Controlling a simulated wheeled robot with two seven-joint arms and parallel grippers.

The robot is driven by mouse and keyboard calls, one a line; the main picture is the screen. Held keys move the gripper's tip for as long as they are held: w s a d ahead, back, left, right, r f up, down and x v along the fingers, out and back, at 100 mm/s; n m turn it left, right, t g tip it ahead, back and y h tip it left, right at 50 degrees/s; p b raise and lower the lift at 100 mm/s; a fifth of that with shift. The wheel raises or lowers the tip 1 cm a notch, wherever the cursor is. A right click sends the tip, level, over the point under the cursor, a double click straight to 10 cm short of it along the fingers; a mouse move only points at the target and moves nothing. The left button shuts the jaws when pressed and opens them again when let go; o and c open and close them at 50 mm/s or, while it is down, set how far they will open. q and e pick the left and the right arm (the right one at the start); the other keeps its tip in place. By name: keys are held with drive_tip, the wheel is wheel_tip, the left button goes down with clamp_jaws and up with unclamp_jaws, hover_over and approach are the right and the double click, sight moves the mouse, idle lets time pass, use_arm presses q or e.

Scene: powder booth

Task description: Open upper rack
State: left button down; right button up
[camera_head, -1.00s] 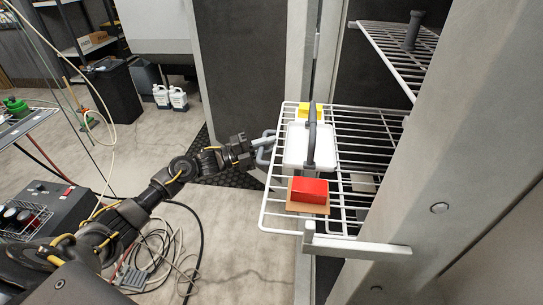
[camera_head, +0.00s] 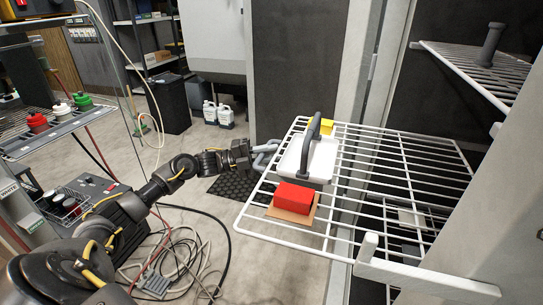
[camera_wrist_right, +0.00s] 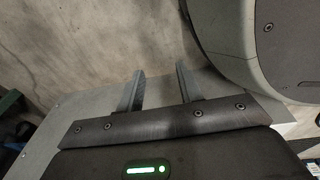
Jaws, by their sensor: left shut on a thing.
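A white wire rack (camera_head: 402,166) sticks out of the booth opening to the left. My left gripper (camera_head: 254,153) is shut on the grey handle (camera_head: 266,153) at the rack's outer left edge. On the rack are a white tub (camera_head: 303,160) with a dark grey arched handle, a red block (camera_head: 293,198) on a brown board, and a yellow item (camera_head: 327,127) partly hidden behind the tub. A higher wire rack (camera_head: 470,68) with a dark grey upright post shows at the top right. My right gripper (camera_wrist_right: 160,88) is open and empty in the right wrist view.
A light booth post (camera_head: 460,210) stands close at the right, with a flat metal bracket (camera_head: 425,277) by the rack's near corner. Hoses and cables (camera_head: 185,262) lie on the floor. A cart shelf (camera_head: 60,130) with coloured bottles stands at the left.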

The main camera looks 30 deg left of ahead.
use_arm(q)
drive_tip(key=shift+w+a+r, duration=0.1)
drive_tip(key=shift+a+r, duration=0.1)
drive_tip(key=shift+r, duration=0.3)
drive_tip(key=c, duration=1.4)
unclamp_jaws()
drive_tip(key=shift+d+f, duration=0.1)
drive_tip(key=shift+f, duration=0.15)
